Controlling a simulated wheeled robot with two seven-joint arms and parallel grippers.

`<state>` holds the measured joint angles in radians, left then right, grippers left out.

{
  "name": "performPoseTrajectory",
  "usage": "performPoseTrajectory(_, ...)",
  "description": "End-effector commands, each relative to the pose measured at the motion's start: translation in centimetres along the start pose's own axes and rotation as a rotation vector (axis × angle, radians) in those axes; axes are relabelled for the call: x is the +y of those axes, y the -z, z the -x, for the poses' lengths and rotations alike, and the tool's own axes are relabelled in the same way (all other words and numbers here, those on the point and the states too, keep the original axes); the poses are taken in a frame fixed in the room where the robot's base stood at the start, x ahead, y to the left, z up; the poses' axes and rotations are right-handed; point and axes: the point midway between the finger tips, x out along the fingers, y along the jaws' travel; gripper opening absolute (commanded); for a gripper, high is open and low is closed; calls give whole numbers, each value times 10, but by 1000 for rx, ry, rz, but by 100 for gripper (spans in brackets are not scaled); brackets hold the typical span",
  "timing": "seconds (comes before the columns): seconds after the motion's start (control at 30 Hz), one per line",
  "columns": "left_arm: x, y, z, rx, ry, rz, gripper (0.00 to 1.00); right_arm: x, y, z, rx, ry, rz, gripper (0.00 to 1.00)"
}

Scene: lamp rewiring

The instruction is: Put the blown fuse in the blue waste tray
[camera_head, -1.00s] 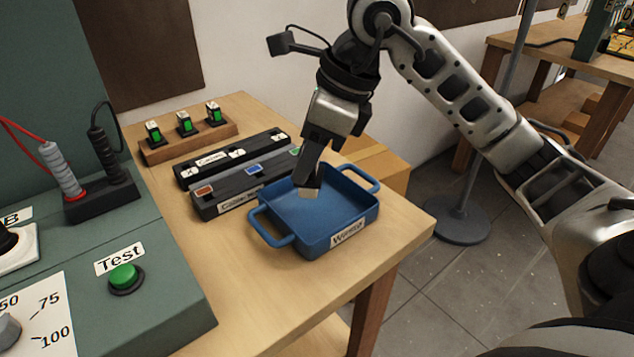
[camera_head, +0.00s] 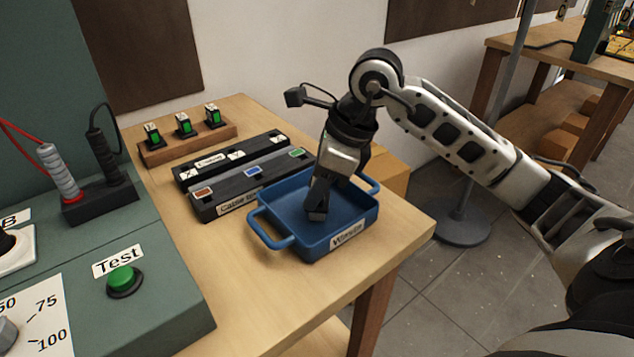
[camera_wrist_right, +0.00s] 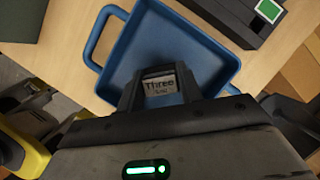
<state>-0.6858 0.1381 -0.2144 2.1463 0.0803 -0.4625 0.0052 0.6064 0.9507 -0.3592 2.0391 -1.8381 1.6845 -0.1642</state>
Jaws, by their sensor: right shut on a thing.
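The blue waste tray (camera_head: 352,237) stands near the front right corner of the wooden bench, its label facing front. My right gripper (camera_head: 317,214) points down inside the tray, its fingertips low over the tray floor. In the right wrist view it is shut on the fuse (camera_wrist_right: 160,86), a small block with a pale label reading "Three". In the head view the fuse is hidden by the fingers. I cannot tell whether the fuse touches the floor of the tray, which also shows in the right wrist view (camera_wrist_right: 118,50). My left gripper is not in view.
Behind the tray are black labelled racks (camera_head: 235,190) with coloured slots and a wooden holder (camera_head: 188,143) with three green-marked fuses. A green test panel (camera_head: 160,290) with a button is at left. Bare bench top lies in front of the tray.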

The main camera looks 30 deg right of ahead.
Motion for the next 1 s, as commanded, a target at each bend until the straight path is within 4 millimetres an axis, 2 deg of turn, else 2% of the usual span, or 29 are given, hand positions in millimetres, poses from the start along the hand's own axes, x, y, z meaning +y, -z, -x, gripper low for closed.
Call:
performPoseTrajectory(0.07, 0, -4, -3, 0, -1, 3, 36, 0, 2, -4, 0, 0, 0, 13)
performPoseTrajectory(0.1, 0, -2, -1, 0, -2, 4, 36, 0, 1, -2, 1, 0, 0, 47)
performPoseTrajectory(0.13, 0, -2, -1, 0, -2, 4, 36, 0, 1, -2, 1, 0, 0, 55)
performPoseTrajectory(0.17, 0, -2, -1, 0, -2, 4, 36, 0, 1, -2, 1, -1, 0, 58)
performPoseTrajectory(0.43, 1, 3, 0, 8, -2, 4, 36, 0, 0, -1, 1, -1, -1, 58)
performPoseTrajectory(0.57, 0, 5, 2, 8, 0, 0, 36, -1, -1, 7, -1, 3, -1, 58)
performPoseTrajectory(1.0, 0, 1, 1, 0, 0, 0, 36, -1, -1, 96, -2, 5, -1, 58)
